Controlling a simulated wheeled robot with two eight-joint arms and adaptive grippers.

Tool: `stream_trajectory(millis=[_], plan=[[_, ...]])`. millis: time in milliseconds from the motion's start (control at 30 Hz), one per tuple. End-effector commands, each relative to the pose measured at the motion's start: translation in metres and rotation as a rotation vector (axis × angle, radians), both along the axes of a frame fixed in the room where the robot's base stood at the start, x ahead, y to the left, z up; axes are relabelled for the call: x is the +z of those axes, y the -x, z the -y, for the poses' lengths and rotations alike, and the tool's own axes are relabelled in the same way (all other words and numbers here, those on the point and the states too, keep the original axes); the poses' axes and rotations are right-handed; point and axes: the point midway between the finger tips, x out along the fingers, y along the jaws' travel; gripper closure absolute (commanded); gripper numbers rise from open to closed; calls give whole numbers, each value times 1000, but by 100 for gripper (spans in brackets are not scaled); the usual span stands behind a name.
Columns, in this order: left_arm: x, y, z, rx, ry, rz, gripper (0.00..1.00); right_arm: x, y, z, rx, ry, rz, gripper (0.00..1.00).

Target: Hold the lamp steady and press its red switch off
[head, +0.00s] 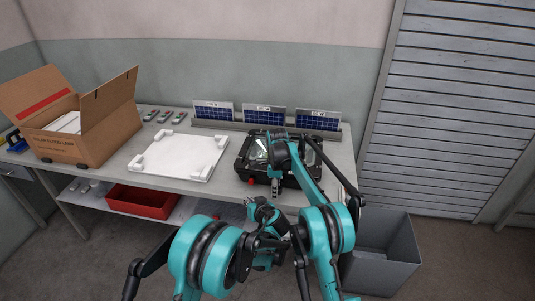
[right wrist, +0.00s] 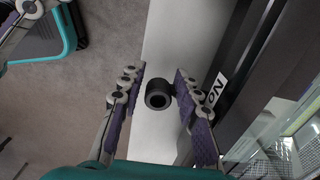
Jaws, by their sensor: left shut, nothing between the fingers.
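The lamp (head: 243,168) is a black-framed floodlight with a glass front, lying near the front edge of the table; my right arm covers part of it. Its red switch (head: 251,181) shows at the lamp's front left. My right gripper (head: 276,190) is at the lamp's front edge. In the right wrist view its fingers (right wrist: 158,92) are open, with a black round knob (right wrist: 158,101) showing in the gap; I cannot tell if they touch it. The lamp's side with an "ON" label (right wrist: 215,88) is on the right there. My left gripper (head: 248,203) is shut and empty, below and in front of the switch.
The table holds a white tray (head: 190,140), an open cardboard box (head: 85,135) and several small solar panels (head: 263,116) behind the lamp. A red bin (head: 142,202) sits on the lower shelf. A grey bin (head: 380,262) stands on the floor at right.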

Motion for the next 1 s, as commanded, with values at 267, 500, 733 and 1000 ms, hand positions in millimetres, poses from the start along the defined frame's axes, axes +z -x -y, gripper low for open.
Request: stream_trajectory(millis=[267, 500, 733, 1000], plan=[[0, 0, 0, 0, 0, 0, 100, 0, 0, 0, 0, 0, 2, 52], [0, 0, 0, 0, 0, 0, 100, 19, -1, 0, 0, 0, 2, 52], [0, 0, 0, 0, 0, 0, 100, 70, -1, 0, 0, 0, 2, 52], [0, 0, 0, 0, 0, 0, 100, 112, -1, 0, 0, 0, 1, 52]])
